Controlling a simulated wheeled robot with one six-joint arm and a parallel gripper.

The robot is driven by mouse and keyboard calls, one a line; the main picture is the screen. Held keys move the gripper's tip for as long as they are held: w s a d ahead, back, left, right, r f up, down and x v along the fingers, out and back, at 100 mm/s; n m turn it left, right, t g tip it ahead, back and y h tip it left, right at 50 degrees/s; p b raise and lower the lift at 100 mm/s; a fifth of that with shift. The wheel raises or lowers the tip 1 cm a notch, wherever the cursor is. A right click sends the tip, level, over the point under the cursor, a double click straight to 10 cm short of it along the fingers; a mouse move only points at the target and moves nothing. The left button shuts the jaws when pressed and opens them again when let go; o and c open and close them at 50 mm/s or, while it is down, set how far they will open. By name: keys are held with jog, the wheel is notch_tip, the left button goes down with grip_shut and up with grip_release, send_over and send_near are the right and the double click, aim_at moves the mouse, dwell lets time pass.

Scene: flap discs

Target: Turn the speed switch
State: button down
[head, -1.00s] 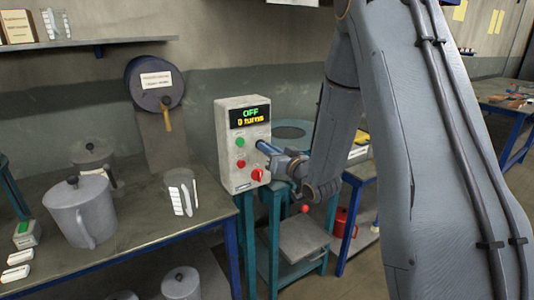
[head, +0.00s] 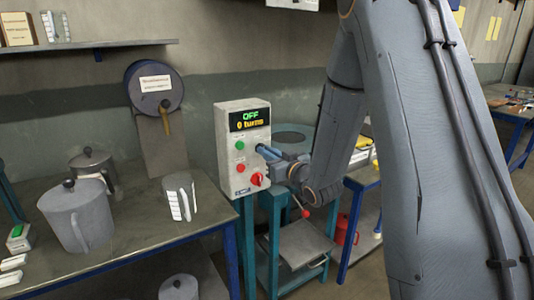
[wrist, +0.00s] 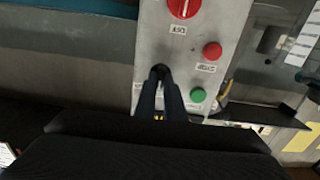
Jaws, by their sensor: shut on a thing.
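A red rotary knob (wrist: 183,5) with a white mark sits apart from the fingers.
A red button (wrist: 212,50) and the green button (wrist: 197,94) are close beside my fingers. A bench (head: 135,225) with grey jugs (head: 77,215) is left of the box. A shelf unit with yellow items (head: 361,175) is behind my arm.

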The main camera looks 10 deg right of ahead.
jog(key=c, duration=1.8)
grip_release()
jog(key=shift+c, duration=0.2)
jog(key=b+v, duration=0.1)
jog(key=v, duration=0.7)
jog(key=shift+w+r, duration=0.1)
